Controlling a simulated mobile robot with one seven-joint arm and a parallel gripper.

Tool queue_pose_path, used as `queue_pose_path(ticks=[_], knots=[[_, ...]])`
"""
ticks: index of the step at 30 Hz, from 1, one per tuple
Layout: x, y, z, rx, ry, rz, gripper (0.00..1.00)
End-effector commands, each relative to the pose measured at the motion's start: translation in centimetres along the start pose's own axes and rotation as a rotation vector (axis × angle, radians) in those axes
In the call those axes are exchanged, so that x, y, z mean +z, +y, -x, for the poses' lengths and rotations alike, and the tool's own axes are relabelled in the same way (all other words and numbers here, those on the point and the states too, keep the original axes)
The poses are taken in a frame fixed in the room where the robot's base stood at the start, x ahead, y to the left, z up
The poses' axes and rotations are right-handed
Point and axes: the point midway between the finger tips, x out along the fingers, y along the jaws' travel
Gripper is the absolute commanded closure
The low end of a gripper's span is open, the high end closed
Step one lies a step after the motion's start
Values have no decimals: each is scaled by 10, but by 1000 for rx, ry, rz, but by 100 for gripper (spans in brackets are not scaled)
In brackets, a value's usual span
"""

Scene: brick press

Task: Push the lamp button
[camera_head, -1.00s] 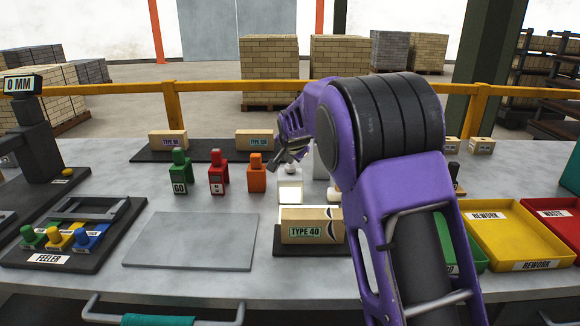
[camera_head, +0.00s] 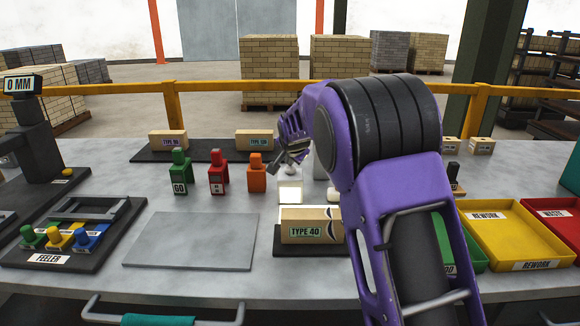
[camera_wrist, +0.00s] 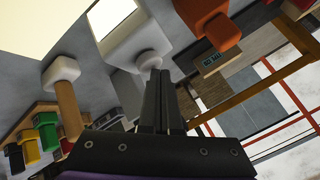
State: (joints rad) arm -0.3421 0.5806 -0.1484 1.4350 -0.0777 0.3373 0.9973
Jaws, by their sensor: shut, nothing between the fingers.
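The lamp (camera_head: 290,193) is a small pale box with a brightly lit front, standing behind the TYPE 40 brick. In the wrist view its glowing face (camera_wrist: 112,14) is at the upper left. In the head view my gripper (camera_head: 284,160) is just above the lamp, partly hiding the button.
The TYPE 40 brick (camera_head: 311,228) lies on a dark mat in front of the lamp. An orange block (camera_head: 256,171), a red one (camera_head: 217,179) and a green GO one (camera_head: 180,176) stand to the left. A white-headed wooden tool (camera_wrist: 62,73) is nearby. Yellow (camera_head: 500,236) and red trays are at right.

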Motion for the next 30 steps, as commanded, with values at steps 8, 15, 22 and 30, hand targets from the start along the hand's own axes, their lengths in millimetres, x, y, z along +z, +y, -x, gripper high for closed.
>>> queue_pose_path(ticks=[8, 15, 22, 30], knots=[[2, 2, -2, 2, -2, 0, 100], [0, -1, 1, 1, -2, 1, 100], [-2, -3, 4, 1, -2, 1, 100], [-5, -6, 8, 1, -1, 0, 100]])
